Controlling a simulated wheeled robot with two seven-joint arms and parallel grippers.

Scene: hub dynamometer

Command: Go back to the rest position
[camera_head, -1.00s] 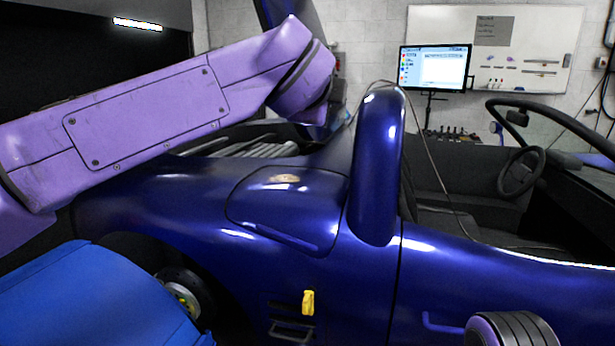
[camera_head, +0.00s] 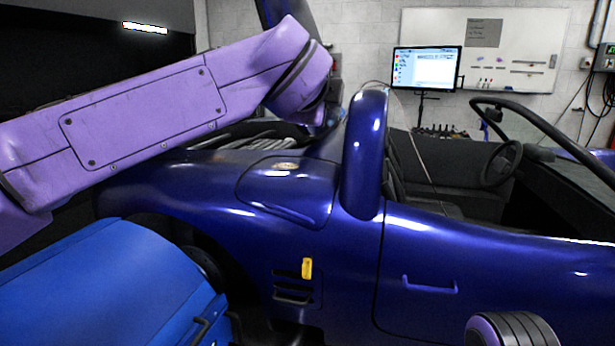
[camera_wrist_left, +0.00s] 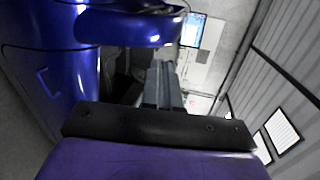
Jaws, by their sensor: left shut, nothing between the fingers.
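My left arm (camera_head: 150,110) comes in from the left in the head view, raised across the picture in front of the blue car (camera_head: 310,235). Its gripper is out of that view. In the left wrist view, my left gripper (camera_wrist_left: 165,85) is shut with nothing in it. The car (camera_wrist_left: 45,35) and the wall screen (camera_wrist_left: 192,30) show beyond it there, turned sideways. Only a dark ribbed part of mine (camera_head: 510,330) shows at the bottom right of the head view. My right gripper is not in view.
A blue cabinet (camera_head: 110,285) with a dark handle stands at the lower left, close to the car's side. A yellow piece (camera_head: 307,268) is on the car's side vent. A monitor (camera_head: 427,68) and a whiteboard (camera_head: 525,40) are at the back wall.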

